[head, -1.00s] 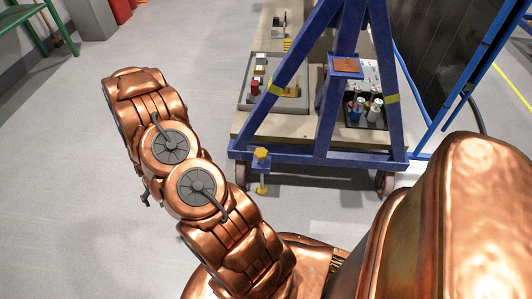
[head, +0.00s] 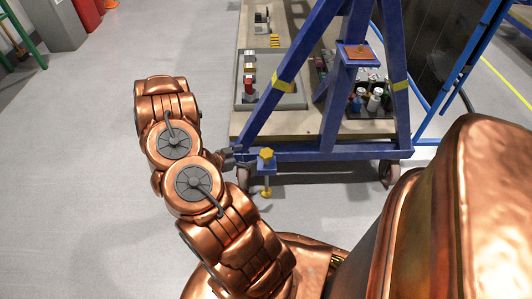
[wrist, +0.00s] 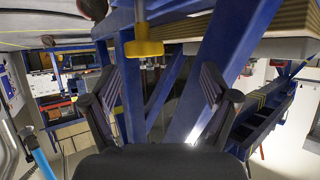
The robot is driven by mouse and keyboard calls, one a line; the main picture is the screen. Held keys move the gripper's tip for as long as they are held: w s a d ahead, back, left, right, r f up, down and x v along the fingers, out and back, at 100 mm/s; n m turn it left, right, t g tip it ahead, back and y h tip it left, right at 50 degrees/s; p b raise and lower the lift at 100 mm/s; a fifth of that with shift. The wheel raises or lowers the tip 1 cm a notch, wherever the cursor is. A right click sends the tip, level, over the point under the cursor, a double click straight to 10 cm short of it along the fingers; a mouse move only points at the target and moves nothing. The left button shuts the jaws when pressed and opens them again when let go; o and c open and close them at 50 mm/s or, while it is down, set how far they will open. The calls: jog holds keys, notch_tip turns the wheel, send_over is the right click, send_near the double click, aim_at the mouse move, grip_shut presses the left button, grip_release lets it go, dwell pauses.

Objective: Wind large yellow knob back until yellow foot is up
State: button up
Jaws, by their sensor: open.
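The large yellow knob (head: 266,154) sits on a small blue bracket at the near lower corner of the blue frame. The yellow foot (head: 266,193) is below it on a thin rod, low near the floor; I cannot tell if it touches. My gripper (head: 235,156) is just left of the knob in the head view, partly hidden by my arm. In the upside-down wrist view my gripper (wrist: 160,95) is open and empty, its two dark fingers spread. A yellow piece on a rod, apparently the knob (wrist: 143,49), appears ahead between them, apart from both.
The blue frame (head: 330,150) stands on caster wheels (head: 389,173), close beside the knob. Its wooden deck (head: 245,120) carries a grey tray (head: 290,101) and a bin of cans and bottles (head: 370,108). The floor (head: 80,170) to the left is clear.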

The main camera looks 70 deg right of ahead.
aim_at(267, 152)
jog(key=shift+m+g, duration=0.4)
jog(key=shift+g, duration=0.2)
jog(key=shift+s+a+r+b+x, duration=0.15)
jog(key=shift+s+b+x, duration=0.2)
jog(key=shift+x, duration=1.05)
jog(key=shift+s+a+r+b+x, duration=0.1)
jog(key=shift+s+r+b+x, duration=0.2)
jog(key=shift+x, duration=1.1)
jog(key=shift+s+a+r+b+x, duration=0.15)
jog(key=shift+b+x, duration=0.25)
jog(key=shift+x, duration=1)
jog(key=shift+d+f, duration=0.1)
jog(key=shift+c, duration=0.4)
jog(key=c, duration=1)
jog(key=shift+w+d, duration=0.15)
jog(key=shift+c, duration=0.4)
jog(key=shift+n+t+p, duration=0.4)
jog(key=shift+t+p, duration=0.1)
jog(key=shift+p, duration=0.4)
